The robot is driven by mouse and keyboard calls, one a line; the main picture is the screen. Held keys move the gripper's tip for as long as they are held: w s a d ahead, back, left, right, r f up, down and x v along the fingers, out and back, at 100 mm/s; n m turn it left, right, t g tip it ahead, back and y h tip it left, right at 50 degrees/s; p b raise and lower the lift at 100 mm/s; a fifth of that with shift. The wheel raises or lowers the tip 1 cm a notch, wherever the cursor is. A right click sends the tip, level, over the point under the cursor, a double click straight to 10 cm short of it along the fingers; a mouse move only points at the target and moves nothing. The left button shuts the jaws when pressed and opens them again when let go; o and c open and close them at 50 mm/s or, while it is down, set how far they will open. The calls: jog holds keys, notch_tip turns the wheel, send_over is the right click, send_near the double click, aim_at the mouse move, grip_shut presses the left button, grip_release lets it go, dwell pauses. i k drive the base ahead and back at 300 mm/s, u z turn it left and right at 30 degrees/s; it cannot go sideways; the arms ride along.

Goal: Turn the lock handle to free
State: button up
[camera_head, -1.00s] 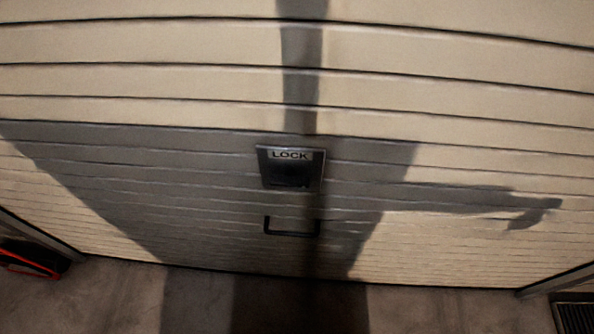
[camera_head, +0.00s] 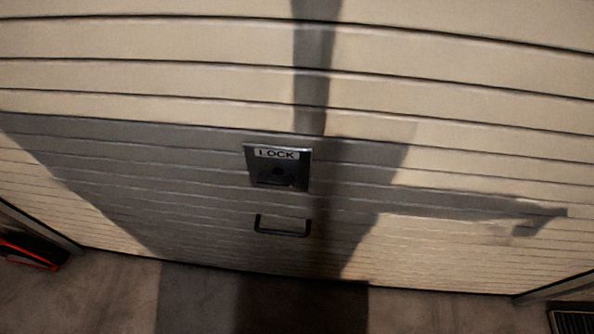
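A dark metal lock plate (camera_head: 279,165) with a light label reading LOCK is mounted on the cream slatted garage door (camera_head: 460,140). A dark recess or handle shows in the lower part of the plate, in shadow; its turn position cannot be told. A dark U-shaped pull handle (camera_head: 282,232) is on the door below the plate, apart from it. My gripper is not in view; only a shadow shaped like an arm and gripper falls on the door to the right of the plate.
Grey concrete floor (camera_head: 110,295) runs along the door's bottom edge and looks clear in the middle. A red and black object (camera_head: 30,255) stands at the far left. A dark grate (camera_head: 572,319) lies at the lower right.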

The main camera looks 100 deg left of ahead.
aim_at(277, 178)
jog(key=z, duration=0.05)
jog(key=i, duration=0.95)
jog(key=u, duration=3.15)
